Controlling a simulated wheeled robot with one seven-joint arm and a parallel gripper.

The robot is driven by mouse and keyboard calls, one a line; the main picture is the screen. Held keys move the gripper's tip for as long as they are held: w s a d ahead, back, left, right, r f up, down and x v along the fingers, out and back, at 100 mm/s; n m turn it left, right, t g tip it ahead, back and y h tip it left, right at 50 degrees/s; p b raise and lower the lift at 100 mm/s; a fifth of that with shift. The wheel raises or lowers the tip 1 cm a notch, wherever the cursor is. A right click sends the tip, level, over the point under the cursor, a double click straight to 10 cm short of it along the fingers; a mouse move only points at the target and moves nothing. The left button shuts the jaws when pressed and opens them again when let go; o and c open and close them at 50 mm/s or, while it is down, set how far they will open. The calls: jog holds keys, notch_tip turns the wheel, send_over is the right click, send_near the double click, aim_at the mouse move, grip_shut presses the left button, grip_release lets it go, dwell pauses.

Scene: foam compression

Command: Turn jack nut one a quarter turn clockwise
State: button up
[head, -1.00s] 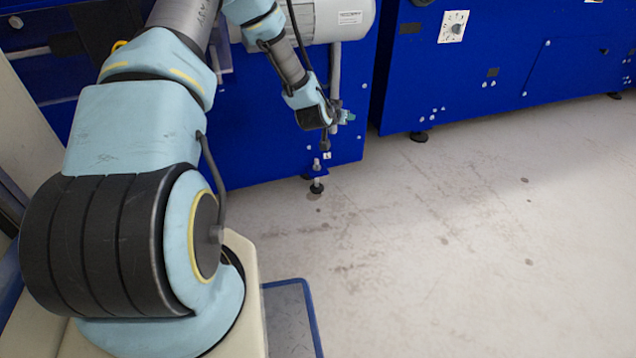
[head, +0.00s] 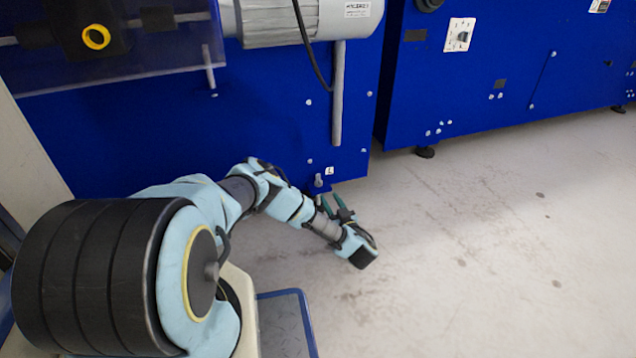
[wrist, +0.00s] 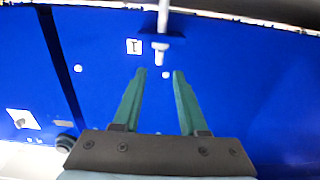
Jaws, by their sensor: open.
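Jack nut one is a small pale metal piece on the jack's threaded stud, at a blue bracket low on the machine's corner. The stud end with the nut (wrist: 160,47) is straight beyond my fingertips in the wrist view, which appears upside down. In the head view the jack stud (head: 318,181) shows just above my gripper, beside a small white label (head: 330,170); the jack's lower part is hidden by my arm. My gripper (head: 331,199) is open and empty. Its two green fingers (wrist: 160,72) point toward the stud, with a gap before it.
The blue machine panel (head: 250,130) rises behind the jack. A grey motor (head: 300,20) and a vertical grey conduit (head: 338,95) are above it. A second blue machine (head: 480,90) stands to the right. The pale floor (head: 480,270) is clear at the right.

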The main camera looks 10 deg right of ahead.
aim_at(321, 184)
jog(key=w+b, duration=0.1)
jog(key=w, duration=0.2)
jog(key=w+b, duration=0.2)
jog(key=w, duration=0.1)
jog(key=w+a+b, duration=0.1)
jog(key=w, duration=0.2)
jog(key=shift+w+a+f, duration=0.1)
jog(key=shift+w+f, duration=0.05)
jog(key=shift+w, duration=0.5)
jog(key=shift+a, duration=0.1)
grip_shut()
